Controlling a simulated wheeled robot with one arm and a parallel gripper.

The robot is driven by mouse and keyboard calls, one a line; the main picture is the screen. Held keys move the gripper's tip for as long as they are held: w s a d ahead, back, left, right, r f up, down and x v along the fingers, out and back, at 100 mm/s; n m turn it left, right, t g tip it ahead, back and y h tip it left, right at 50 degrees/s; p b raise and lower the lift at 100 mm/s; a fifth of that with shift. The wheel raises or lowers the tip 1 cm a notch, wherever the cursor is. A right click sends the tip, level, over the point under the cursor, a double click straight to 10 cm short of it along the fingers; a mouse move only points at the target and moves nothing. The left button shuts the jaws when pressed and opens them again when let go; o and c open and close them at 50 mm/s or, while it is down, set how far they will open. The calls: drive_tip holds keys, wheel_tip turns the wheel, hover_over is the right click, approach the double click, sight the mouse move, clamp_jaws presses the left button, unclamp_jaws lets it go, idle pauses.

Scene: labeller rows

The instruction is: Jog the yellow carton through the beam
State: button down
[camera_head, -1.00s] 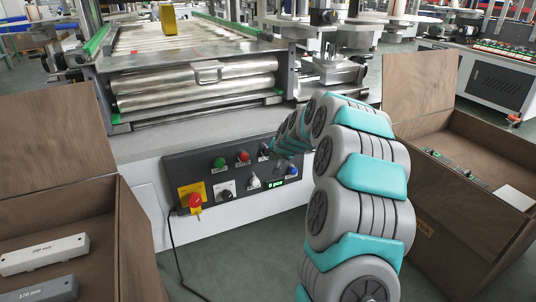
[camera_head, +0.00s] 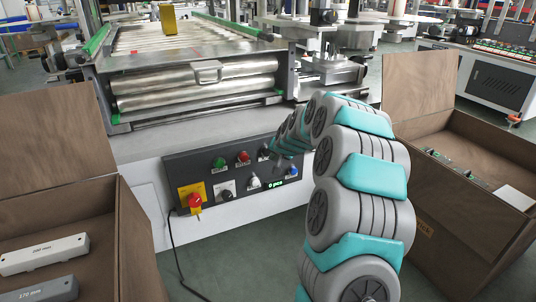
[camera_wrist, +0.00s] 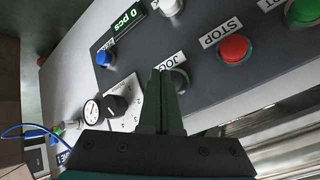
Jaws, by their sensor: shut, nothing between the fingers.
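The yellow carton (camera_head: 168,19) stands upright on the roller conveyor (camera_head: 150,40) at the upper left of the head view. The control panel (camera_head: 225,200) is on the white front below the conveyor. In the wrist view my gripper (camera_wrist: 161,73) is shut and empty, with its fingertips over the panel at the JOG label (camera_wrist: 151,61). A dark round JOG control (camera_wrist: 181,80) shows just right of the fingers, partly hidden by them. Whether the fingertips touch it, I cannot tell. In the head view my arm mostly hides the gripper.
The red STOP button (camera_wrist: 234,48) and green button (camera_wrist: 303,10) lie right of the gripper. A blue button (camera_wrist: 103,57), black knob (camera_wrist: 116,106) and display (camera_wrist: 128,17) reading 0 pcs lie left. Open brown boxes (camera_head: 135,240) (camera_head: 480,240) flank the panel.

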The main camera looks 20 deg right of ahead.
drive_tip(key=shift+w, duration=0.2)
drive_tip(key=shift+w, duration=0.25)
drive_tip(key=shift+w, duration=0.5)
idle(6.0)
drive_tip(key=shift+s, duration=0.95)
